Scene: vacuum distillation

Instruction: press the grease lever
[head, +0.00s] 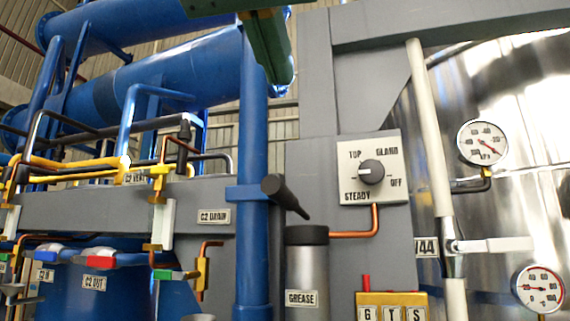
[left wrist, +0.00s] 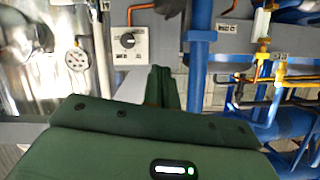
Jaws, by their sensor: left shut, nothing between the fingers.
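The grease lever (head: 285,196) is a black handle, tilted down to the right, above the black cap of a grey cylinder (head: 306,275) labelled GREASE. A dark part at the top edge of the left wrist view looks like the same lever (left wrist: 170,6). My left gripper (head: 273,66) is dark green and comes in at the top of the head view, above the lever and apart from it. Its fingers (left wrist: 160,72) are together and empty in the left wrist view. My right gripper is in neither view.
A selector panel with a black knob (head: 371,172) is right of the lever. A blue vertical pipe (head: 252,200) stands just left. A copper pipe (head: 355,234) runs beside the cylinder. A G T S box (head: 392,297), a white pipe (head: 428,130) and gauges (head: 482,143) are further right.

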